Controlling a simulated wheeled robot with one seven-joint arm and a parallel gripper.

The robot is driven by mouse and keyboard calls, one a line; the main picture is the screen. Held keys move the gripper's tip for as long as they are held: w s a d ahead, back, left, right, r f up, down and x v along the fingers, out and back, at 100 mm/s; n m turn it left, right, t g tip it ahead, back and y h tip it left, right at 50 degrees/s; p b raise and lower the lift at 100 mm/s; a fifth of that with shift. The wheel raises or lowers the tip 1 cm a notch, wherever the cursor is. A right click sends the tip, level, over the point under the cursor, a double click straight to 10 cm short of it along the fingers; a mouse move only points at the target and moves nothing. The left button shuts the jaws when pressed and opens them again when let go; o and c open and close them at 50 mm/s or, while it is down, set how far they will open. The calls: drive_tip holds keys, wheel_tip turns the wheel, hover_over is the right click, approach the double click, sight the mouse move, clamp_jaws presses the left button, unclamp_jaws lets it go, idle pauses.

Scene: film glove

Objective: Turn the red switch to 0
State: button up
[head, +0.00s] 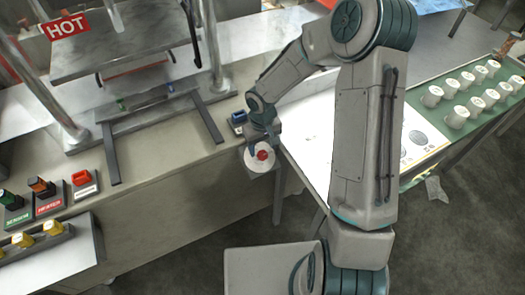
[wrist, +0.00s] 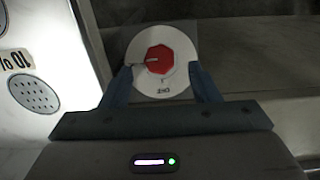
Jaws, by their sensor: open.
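The red knob (head: 262,155) sits in the middle of a white round dial (head: 254,165) at the right end of the bench front. In the wrist view the red knob (wrist: 159,59) is many-sided, with a thin pointer line toward the left. The white dial (wrist: 178,37) has small dark lettering at its lower edge, too small to read surely. My gripper (wrist: 160,68) is open, one finger on each side of the knob, with visible gaps between fingers and knob. The fingers overlap the dial's sides; contact is unclear. In the head view my gripper (head: 263,146) is at the dial.
Another red switch (head: 81,178) is at left, beside an orange-knobbed heater switch (head: 41,187) and a green one (head: 9,199). A small blue object (head: 238,117) is near my wrist. A hot press (head: 120,45) stands behind. A mug rack (head: 470,105) is at right.

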sight(262, 153)
drive_tip(key=shift+f, duration=1.8)
drive_tip(key=c, duration=1)
drive_tip(key=shift+o, duration=0.2)
